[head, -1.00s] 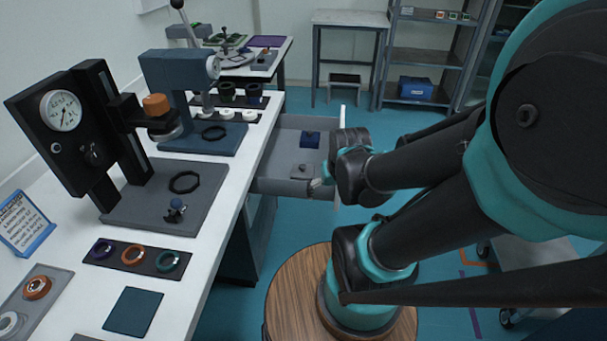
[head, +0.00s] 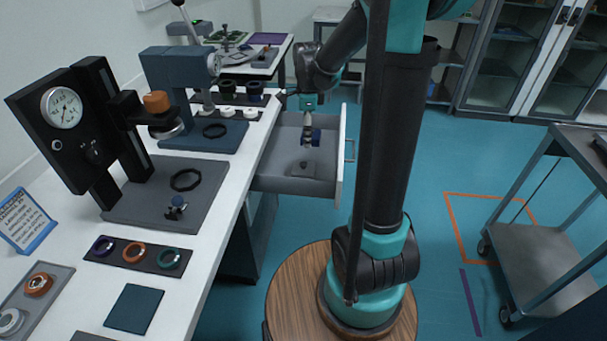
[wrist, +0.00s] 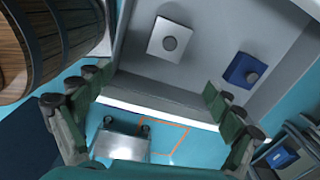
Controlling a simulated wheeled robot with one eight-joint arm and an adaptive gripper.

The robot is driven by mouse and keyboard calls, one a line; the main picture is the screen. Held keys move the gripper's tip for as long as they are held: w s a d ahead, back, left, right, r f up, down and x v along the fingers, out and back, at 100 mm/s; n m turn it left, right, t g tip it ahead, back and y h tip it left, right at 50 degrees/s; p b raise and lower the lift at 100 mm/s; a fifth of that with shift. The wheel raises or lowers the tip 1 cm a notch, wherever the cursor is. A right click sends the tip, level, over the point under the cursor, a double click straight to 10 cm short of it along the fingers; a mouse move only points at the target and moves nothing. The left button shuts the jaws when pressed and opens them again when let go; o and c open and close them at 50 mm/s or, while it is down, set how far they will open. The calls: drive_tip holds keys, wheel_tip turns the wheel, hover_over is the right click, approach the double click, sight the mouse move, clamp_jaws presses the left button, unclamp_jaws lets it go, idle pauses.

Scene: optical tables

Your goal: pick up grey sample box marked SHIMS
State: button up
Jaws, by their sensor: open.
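The grey sample box (head: 303,168), with a round knob on top, sits in the front part of the open drawer (head: 290,186). It also shows in the wrist view (wrist: 170,40), at the top middle; no SHIMS marking can be read. My gripper (head: 307,142) hangs over the drawer, further back than the grey box and close to a blue box (head: 317,135). In the wrist view my gripper (wrist: 158,86) has its fingers spread wide with nothing between them, and the grey box lies beyond the fingertips.
The blue box also lies in the drawer in the wrist view (wrist: 245,70), apart from the grey one. The drawer walls surround both. The white bench (head: 215,240) with a gauge stand (head: 85,130) and press is at left. A grey cart (head: 545,225) stands at right.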

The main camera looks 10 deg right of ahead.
drive_tip(key=w+m, duration=0.1)
approach(303, 164)
drive_tip(key=shift+m, duration=0.3)
drive_tip(key=f, duration=0.7)
drive_tip(key=shift+s+d, duration=0.25)
drive_tip(key=shift+d, duration=0.05)
drive_tip(key=shift+w+a+f, duration=0.1)
drive_tip(key=shift+w+f, duration=0.05)
drive_tip(key=shift+f, duration=0.75)
drive_tip(key=shift+w+a+f, duration=0.1)
drive_tip(key=shift+w+f, duration=0.05)
drive_tip(key=shift+f, duration=0.75)
drive_tip(key=shift+w+f, duration=0.15)
drive_tip(key=shift+f, duration=0.75)
drive_tip(key=c, duration=1.6)
drive_tip(key=shift+r, duration=0.1)
